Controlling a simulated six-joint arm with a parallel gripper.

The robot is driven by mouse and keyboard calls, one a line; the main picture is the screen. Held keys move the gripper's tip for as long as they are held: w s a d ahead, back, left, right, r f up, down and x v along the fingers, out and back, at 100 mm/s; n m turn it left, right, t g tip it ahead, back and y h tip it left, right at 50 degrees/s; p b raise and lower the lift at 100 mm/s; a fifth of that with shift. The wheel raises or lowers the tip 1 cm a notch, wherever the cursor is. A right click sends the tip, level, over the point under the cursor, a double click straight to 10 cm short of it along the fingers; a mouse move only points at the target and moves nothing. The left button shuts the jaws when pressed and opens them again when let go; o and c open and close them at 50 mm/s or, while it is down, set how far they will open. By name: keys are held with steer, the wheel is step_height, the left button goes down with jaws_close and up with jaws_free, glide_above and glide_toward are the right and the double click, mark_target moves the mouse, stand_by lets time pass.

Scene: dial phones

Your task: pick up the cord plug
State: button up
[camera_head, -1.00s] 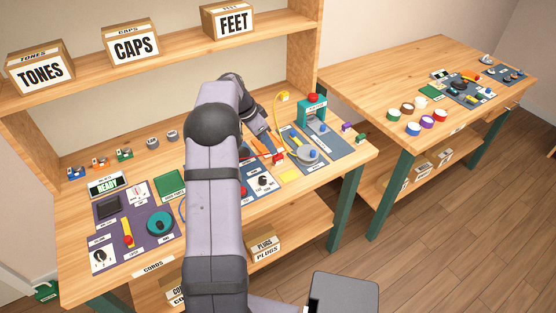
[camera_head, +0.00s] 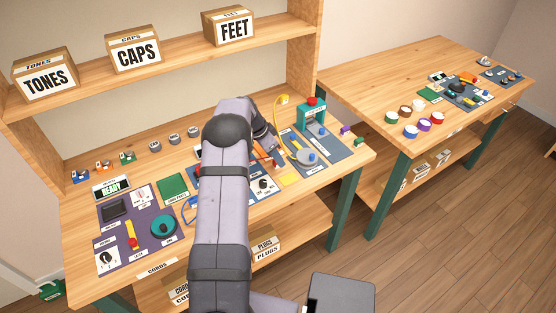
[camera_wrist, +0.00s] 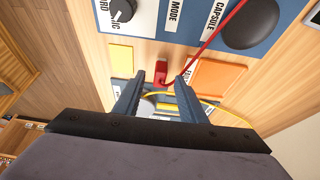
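A red cord plug (camera_wrist: 160,69) with a thin red cord (camera_wrist: 222,35) shows in the wrist view, just below the blue panel. My gripper (camera_wrist: 160,79) is open, with one finger on each side of the plug in that view. A gap shows on both sides, and I cannot tell how far the fingertips are above it. In the head view my gripper (camera_head: 272,147) is over the right part of the bench, and my arm hides much of the area around it.
A yellow cord (camera_wrist: 205,103) crosses beyond the fingers. An orange pad (camera_wrist: 218,78) and a yellow pad (camera_wrist: 121,53) flank the plug. The blue panel has a black dome (camera_wrist: 250,25) and a knob (camera_wrist: 122,10). A green press (camera_head: 312,112) stands at the right.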

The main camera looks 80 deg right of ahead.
steer(key=shift+s+d+f, duration=0.1)
steer(key=shift+s+f, duration=0.05)
steer(key=shift+f, duration=0.3)
jaws_close()
steer(key=shift+r, duration=0.15)
step_height(320, 180, up, 10)
steer(key=b, duration=0.3)
steer(key=w+a, duration=0.2)
steer(key=w, duration=0.7)
steer(key=w+a+r+p, duration=0.1)
steer(key=w+a, duration=0.2)
steer(key=w, duration=0.7)
steer(key=shift+w+a, duration=0.3)
